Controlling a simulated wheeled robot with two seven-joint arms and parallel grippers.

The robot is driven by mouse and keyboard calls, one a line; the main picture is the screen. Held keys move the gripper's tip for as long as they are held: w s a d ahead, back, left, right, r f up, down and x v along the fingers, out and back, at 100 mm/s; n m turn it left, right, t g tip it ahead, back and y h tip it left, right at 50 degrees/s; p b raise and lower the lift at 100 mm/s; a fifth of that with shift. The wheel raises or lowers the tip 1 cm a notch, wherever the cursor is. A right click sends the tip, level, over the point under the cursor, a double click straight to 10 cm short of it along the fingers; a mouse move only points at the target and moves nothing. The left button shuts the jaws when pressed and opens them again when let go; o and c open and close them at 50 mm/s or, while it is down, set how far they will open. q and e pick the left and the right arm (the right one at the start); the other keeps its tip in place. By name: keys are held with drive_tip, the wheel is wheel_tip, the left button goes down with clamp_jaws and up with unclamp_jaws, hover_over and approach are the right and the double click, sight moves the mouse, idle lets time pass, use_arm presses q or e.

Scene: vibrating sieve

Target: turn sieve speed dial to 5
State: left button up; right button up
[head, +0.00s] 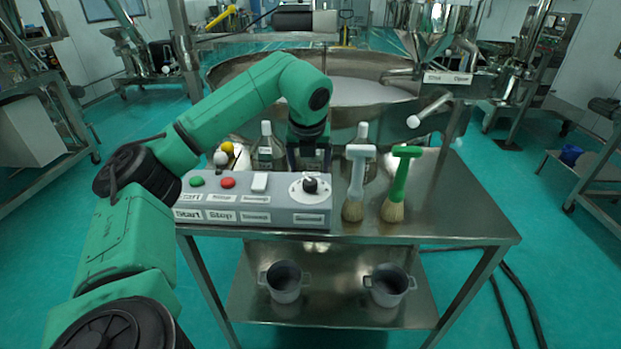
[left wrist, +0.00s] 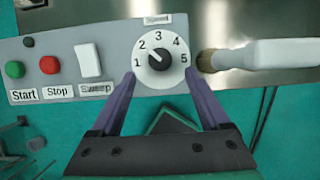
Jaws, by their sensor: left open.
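The speed dial (head: 310,187) is a white disc with a black knob, at the right end of the grey control box (head: 240,190). In the left wrist view the dial (left wrist: 158,57) shows the numbers 1 to 5 in an arc. I cannot tell for sure which number the knob points at. My left gripper (head: 309,165) is open just above and behind the dial in the head view. In the left wrist view its two purple fingers (left wrist: 159,76) are spread on either side of the dial's lower part, with nothing between them gripped. My right gripper is not in view.
A green Start button (left wrist: 15,69), a red Stop button (left wrist: 49,65) and a white Sweep switch (left wrist: 88,60) lie left of the dial. A white brush (head: 356,180) and a green brush (head: 400,185) stand close on its right. Bottles stand behind the box.

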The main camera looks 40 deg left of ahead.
sight(310, 182)
use_arm(q)
drive_tip(key=p+x, duration=0.1)
drive_tip(key=x, duration=0.6)
drive_tip(key=shift+d+r, duration=0.1)
clamp_jaws()
